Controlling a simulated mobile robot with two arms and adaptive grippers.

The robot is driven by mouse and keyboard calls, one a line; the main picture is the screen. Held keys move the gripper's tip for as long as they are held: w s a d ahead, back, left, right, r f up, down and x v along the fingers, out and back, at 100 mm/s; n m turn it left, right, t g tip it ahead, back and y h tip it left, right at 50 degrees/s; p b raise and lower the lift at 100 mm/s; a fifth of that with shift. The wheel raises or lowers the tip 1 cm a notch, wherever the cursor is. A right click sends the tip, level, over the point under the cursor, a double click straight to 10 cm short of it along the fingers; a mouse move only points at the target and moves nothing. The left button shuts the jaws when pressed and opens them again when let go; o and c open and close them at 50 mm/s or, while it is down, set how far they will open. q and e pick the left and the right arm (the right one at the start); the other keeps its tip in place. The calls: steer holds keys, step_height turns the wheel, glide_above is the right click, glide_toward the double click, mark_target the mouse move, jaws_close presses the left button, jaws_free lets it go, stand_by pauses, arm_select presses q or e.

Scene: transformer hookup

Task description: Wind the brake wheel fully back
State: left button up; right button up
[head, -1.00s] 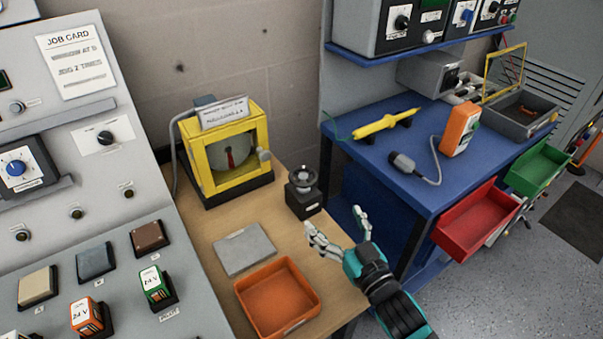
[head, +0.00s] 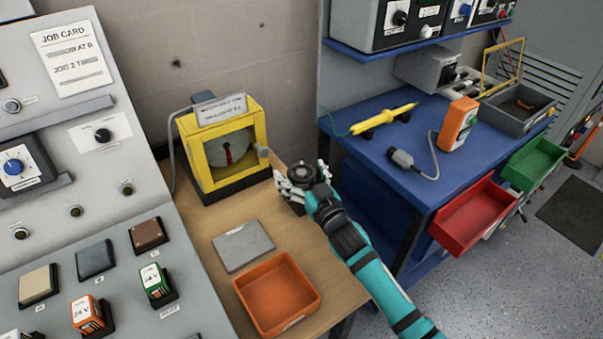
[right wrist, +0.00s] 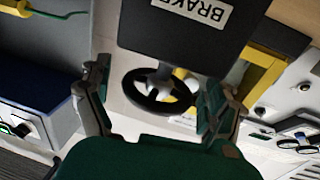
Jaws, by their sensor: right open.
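The brake wheel (head: 304,172) is a small black handwheel on a dark block on the wooden bench. My left gripper is not in view.
A grey plate (head: 244,246) and an orange tray (head: 276,296) lie in front. The blue workbench (head: 375,150) is to the right.

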steer(key=c, duration=1.2)
steer(key=shift+r+n+g+y+p, duration=0.1)
steer(key=shift+n+g+y+p, duration=0.25)
steer(key=shift+y+p, duration=0.25)
steer(key=shift+w+d+n+g+y+p, duration=0.1)
steer(key=shift+n+g+y+p, duration=0.4)
steer(key=shift+n+y, duration=0.3)
steer(key=shift+n+g+y, duration=0.25)
steer(key=shift+y, duration=0.15)
steer(key=shift+n+g+y, duration=0.7)
steer(key=shift+y, duration=0.1)
steer(key=shift+f+n+g+y+b, duration=0.2)
steer(key=shift+n+g+y+b, duration=0.4)
steer(key=shift+n+g+y, duration=0.6)
steer(key=shift+g, duration=0.5)
